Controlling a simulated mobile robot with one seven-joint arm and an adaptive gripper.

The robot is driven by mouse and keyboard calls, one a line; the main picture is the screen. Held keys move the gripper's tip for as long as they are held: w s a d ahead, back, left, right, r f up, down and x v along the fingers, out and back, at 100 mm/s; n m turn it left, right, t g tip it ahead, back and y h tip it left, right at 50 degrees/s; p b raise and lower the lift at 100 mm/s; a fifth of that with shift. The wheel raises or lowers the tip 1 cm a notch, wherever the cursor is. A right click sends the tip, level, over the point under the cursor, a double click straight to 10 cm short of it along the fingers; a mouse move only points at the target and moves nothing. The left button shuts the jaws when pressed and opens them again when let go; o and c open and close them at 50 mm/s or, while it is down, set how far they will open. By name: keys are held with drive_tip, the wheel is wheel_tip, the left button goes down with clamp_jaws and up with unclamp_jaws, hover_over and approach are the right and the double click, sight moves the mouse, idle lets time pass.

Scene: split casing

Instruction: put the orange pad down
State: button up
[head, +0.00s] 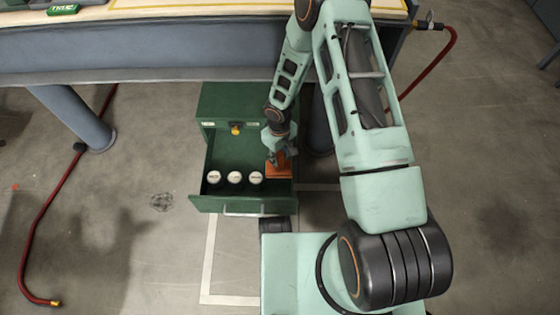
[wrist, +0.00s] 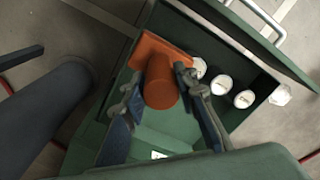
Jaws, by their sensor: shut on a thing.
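The orange pad (head: 280,172) is a flat orange block at the right side of the open green drawer (head: 226,203). In the wrist view the pad (wrist: 152,50) has a round orange knob standing up from it. My gripper (head: 277,154) reaches down into the drawer area from above. In the wrist view its two dark fingers (wrist: 160,88) are on either side of the knob, shut on it. I cannot tell whether the pad's underside touches the drawer floor.
Three white-capped jars (head: 235,177) stand in a row near the drawer's front, left of the pad. The green cabinet (head: 245,100) is under a workbench (head: 150,62). The drawer's left rear floor is bare. A red hose (head: 42,215) lies at the left.

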drive_tip(key=shift+w+d+f+b, duration=0.15)
drive_tip(key=shift+f+b, duration=0.55)
drive_tip(key=shift+f, duration=0.95)
drive_tip(key=shift+f+b, duration=0.65)
drive_tip(key=o, duration=1)
wheel_tip(320, 180, up, 13)
drive_tip(key=p, duration=0.5)
drive_tip(key=shift+r+p, duration=0.15)
drive_tip(key=shift+p, duration=0.25)
